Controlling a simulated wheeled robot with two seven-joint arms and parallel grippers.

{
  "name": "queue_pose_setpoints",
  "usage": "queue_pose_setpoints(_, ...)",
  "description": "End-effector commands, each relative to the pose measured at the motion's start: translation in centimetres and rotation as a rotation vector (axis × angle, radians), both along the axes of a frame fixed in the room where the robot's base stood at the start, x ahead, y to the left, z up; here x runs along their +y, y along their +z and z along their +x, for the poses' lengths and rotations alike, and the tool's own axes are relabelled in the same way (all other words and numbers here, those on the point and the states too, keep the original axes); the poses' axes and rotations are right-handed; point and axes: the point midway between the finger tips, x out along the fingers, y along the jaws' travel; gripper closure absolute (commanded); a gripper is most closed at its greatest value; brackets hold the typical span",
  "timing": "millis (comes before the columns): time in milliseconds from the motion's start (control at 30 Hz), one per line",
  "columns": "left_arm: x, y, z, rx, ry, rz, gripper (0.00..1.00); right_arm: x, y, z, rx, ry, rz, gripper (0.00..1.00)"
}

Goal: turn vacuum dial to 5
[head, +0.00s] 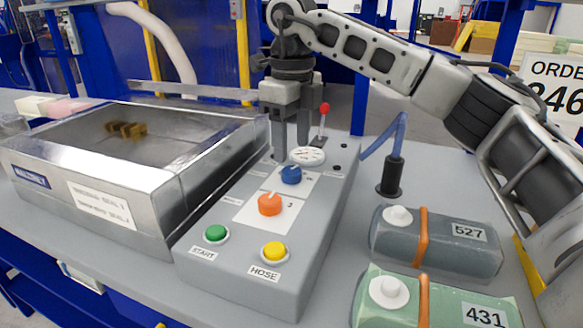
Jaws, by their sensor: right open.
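A grey sloped control panel (243,273) stands on the table. It has a blue knob (291,175) and, nearer me, an orange knob (269,204) on a white marked plate. A white round dial face (307,155) lies just beyond the blue knob. I cannot read the markings, or tell which knob is the vacuum dial. My right gripper (292,152) points down over the far part of the panel, open, its fingertips close to the white dial face and just beyond the blue knob. It holds nothing I can see. My left gripper is out of view.
A red-tipped lever (323,120) stands close right of the gripper. A metal chamber (110,190) is on the left. A hose fitting (391,177) and packs 527 (437,241) and 431 (440,300) are on the right.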

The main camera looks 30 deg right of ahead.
Motion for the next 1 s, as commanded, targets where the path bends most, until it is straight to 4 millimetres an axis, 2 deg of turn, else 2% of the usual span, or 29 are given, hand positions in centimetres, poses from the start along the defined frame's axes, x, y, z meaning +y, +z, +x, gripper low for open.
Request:
queue_pose_setpoints(100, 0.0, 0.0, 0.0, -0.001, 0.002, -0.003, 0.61, -0.1, -2.4, 0.0, 0.002, -0.001, 0.000, 0.44)
queue_pose_setpoints(300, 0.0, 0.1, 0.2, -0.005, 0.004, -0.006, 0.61, -0.1, -4.6, 0.0, -0.001, -0.002, -0.001, 0.44)
queue_pose_setpoints(667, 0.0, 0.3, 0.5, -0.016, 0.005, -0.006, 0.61, 0.0, -5.2, 0.0, 0.000, -0.001, 0.000, 0.44)
queue_pose_setpoints(700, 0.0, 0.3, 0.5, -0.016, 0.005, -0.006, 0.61, 0.0, -5.2, 0.0, 0.000, -0.001, 0.000, 0.47)
queue_pose_setpoints(800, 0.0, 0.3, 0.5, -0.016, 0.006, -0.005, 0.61, 0.0, -5.2, 0.0, -0.001, -0.001, 0.001, 0.75)
queue_pose_setpoints(867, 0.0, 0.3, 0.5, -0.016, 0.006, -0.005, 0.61, 0.0, -5.2, 0.0, -0.001, -0.001, 0.001, 0.89)
queue_pose_setpoints(1000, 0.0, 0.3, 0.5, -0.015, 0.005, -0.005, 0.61, 0.0, -5.2, 0.0, -0.001, 0.000, 0.001, 0.89)
